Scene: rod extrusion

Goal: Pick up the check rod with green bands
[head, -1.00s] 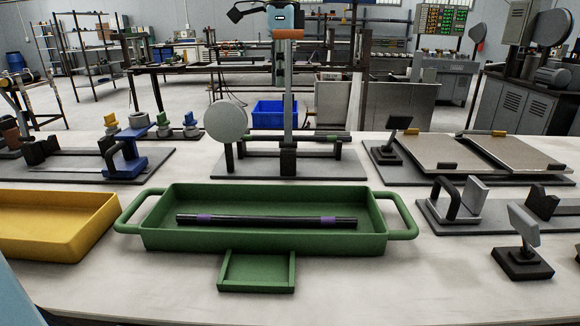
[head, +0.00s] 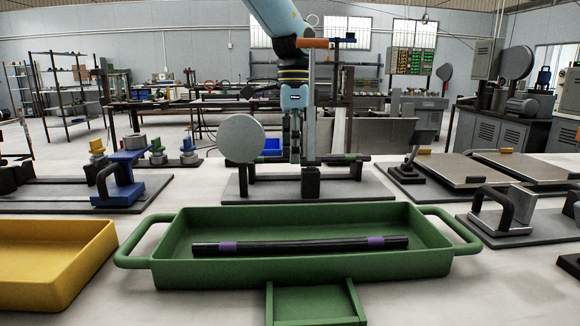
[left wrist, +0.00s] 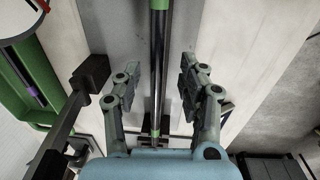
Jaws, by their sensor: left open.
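The check rod with green bands (head: 330,160) lies level across the supports of a dark stand behind the green tray. It is dark, with a green band near each end. My left gripper (head: 293,158) points down at the rod, just left of the stand's upright post. In the left wrist view the rod (left wrist: 158,60) runs between the two open fingers (left wrist: 160,80), which stand apart from it on either side. How far the fingertips are above the rod is hard to tell. My right gripper is not in view.
A purple-banded rod (head: 300,246) lies in the green tray (head: 300,272) in front. The post (head: 310,100) and a round grey disc (head: 241,138) rise close to my left gripper. A yellow bin (head: 55,265) stands front left. Plate fixtures (head: 455,168) stand at the right.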

